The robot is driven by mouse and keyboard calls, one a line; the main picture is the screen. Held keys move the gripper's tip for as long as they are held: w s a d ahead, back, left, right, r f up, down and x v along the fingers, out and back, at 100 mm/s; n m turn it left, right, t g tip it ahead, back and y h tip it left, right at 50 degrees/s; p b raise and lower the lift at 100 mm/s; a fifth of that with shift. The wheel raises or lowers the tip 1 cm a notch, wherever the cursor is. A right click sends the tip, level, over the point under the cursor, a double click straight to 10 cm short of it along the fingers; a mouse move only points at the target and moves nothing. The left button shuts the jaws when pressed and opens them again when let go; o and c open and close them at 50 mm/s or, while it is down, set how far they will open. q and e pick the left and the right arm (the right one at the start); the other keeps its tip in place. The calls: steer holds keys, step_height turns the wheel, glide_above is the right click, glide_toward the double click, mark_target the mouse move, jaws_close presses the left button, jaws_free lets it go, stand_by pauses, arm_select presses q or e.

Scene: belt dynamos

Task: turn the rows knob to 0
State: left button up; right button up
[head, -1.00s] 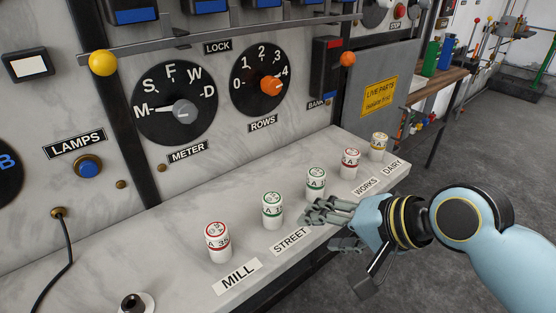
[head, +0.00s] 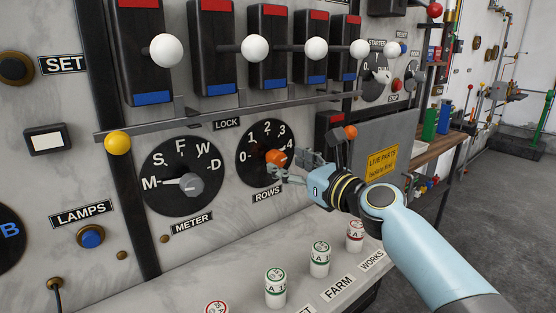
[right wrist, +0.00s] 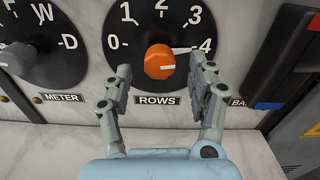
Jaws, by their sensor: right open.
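The rows knob (head: 276,158) is orange, on a black round dial (head: 254,170) marked 0 to 4 above the ROWS label (head: 268,194). In the right wrist view the orange knob (right wrist: 159,62) has its white pointer line toward 4. My right gripper (head: 283,167) is at the dial from the right, close to the knob. In the right wrist view its two fingers (right wrist: 160,88) are spread wide, with the knob beyond and between them; contact cannot be told. My left gripper is not in view.
The meter dial (head: 158,190) with its grey knob is left of the rows dial. A yellow ball (head: 117,143) and a rail (head: 200,122) stick out above. White-knobbed levers (head: 255,47) stand higher up. Several fuses (head: 320,259) stand on the ledge below.

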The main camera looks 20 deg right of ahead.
mark_target(280, 160)
steer(key=x, duration=0.4)
steer(key=c, duration=1.1)
steer(key=shift+c, duration=0.2)
